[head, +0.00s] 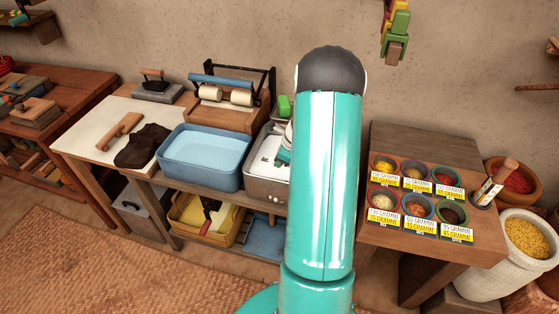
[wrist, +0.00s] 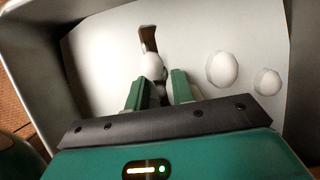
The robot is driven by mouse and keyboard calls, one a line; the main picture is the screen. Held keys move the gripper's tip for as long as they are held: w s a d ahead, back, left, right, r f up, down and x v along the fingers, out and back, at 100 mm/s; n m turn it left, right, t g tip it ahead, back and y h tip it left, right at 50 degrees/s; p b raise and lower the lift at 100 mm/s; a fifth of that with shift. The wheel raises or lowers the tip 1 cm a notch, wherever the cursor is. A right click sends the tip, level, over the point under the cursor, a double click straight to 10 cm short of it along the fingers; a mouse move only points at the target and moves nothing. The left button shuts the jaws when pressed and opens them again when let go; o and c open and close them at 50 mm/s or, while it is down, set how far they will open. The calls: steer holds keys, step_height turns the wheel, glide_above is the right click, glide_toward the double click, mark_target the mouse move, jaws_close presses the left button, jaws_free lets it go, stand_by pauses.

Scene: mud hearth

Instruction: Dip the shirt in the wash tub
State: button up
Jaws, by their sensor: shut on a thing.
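The wash tub, a grey-walled tub (head: 266,190) with a flat white surface inside, sits mid-table, partly behind my arm. It fills the wrist view (wrist: 240,115). My gripper (wrist: 159,88) is inside its rim, with the fingers close together. What they grip is largely hidden. A white rounded lump (wrist: 152,66) lies at the fingertips, and a narrow brown piece (wrist: 148,39) sticks out beyond it. I cannot tell whether this brown piece is part of a shirt. A dark crumpled cloth (head: 142,146) lies on the table at left.
A blue tub (head: 204,158) stands left of the grey tub. A roller wringer (head: 228,103) is behind. Two white lumps (wrist: 222,69) lie right of my fingers in the grey tub. A small table with spice bowls (head: 416,205) is at right.

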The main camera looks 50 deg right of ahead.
steer(key=shift+w+d+f, duration=0.3)
steer(key=shift+d, duration=0.25)
steer(key=shift+w+d+f, duration=0.25)
steer(key=shift+d+f, duration=0.05)
steer(key=shift+d, duration=0.25)
stand_by(3.1)
steer(key=shift+r, duration=0.1)
step_height(320, 180, up, 19)
stand_by(1.5)
steer(key=shift+s+a, duration=0.1)
stand_by(0.4)
